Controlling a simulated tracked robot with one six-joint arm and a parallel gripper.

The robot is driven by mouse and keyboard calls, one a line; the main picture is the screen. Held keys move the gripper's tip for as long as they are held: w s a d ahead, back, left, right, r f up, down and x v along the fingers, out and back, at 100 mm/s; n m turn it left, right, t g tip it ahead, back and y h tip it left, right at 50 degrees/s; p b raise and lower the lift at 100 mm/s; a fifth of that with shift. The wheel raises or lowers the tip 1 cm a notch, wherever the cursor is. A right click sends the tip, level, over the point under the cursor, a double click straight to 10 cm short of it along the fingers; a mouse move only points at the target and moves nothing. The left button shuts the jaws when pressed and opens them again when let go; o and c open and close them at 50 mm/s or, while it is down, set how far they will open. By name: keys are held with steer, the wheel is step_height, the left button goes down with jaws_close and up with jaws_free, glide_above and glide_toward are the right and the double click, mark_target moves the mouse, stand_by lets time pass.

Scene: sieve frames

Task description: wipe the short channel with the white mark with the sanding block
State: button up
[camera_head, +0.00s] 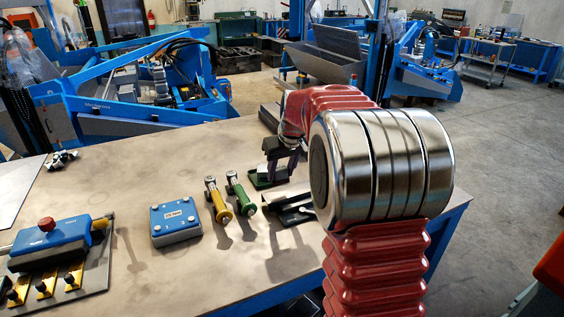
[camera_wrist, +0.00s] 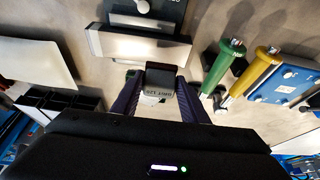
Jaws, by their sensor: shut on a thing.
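My gripper (camera_wrist: 160,80) is shut on a dark grey sanding block (camera_wrist: 162,74) with "GRIT 120" lettering, its dark fingers on both sides of the block. In the head view my gripper (camera_head: 281,163) is over the table, close to a green piece (camera_head: 262,181); whether the block touches it I cannot tell. A dark channel (camera_head: 291,209) with a pale edge lies just in front. In the wrist view a silver-faced channel (camera_wrist: 137,44) lies above the block, with a dark piece bearing a round white spot beyond it.
Green-handled (camera_head: 240,191) and yellow-handled (camera_head: 217,199) tools lie left of the gripper. Beyond them are a blue box (camera_head: 175,221) and a blue unit with a red knob (camera_head: 55,243). A black bin (camera_wrist: 72,108) shows in the wrist view. Open tabletop lies behind the tools.

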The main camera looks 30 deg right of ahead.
steer(key=shift+d+r, duration=0.1)
steer(key=shift+r, duration=1.5)
steer(key=shift+s, duration=0.15)
